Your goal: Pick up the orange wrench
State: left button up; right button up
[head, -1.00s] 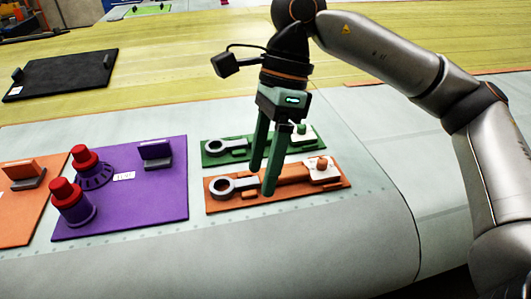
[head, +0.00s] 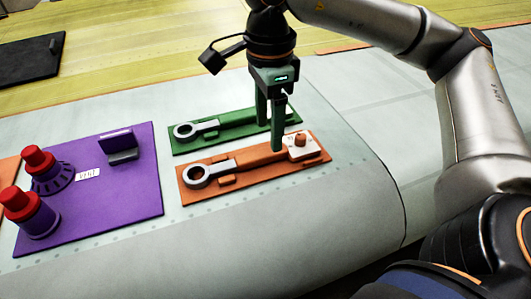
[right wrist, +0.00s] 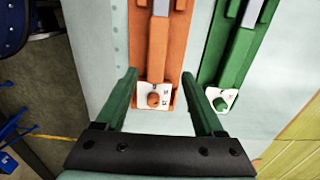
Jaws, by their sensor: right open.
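The orange wrench (head: 247,161) lies in an orange holder board (head: 225,190) on the pale panel, its grey ring end (head: 199,175) to the left and its orange handle to the right. In the right wrist view its handle (right wrist: 158,48) runs up from a white plate with an orange knob (right wrist: 153,98). My right gripper (head: 270,137) points down over the handle end, open and empty. In the right wrist view its fingers (right wrist: 159,75) stand on either side of the handle and white plate. Whether they touch the board is unclear. My left gripper is not in view.
A green board with a green wrench (head: 225,125) lies just behind; in the right wrist view the green wrench (right wrist: 239,52) is close to one finger. A purple board (head: 120,205) with red-topped knobs is at left. The pale panel at right is clear.

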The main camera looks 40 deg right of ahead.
aim_at(253, 159)
jog(key=f, duration=0.3)
jog(key=shift+s+f+p, duration=0.3)
jog(key=shift+s+f, duration=0.05)
jog(key=shift+f, duration=0.45)
grip_shut()
jog(key=shift+r, duration=0.1)
dwell(0.6)
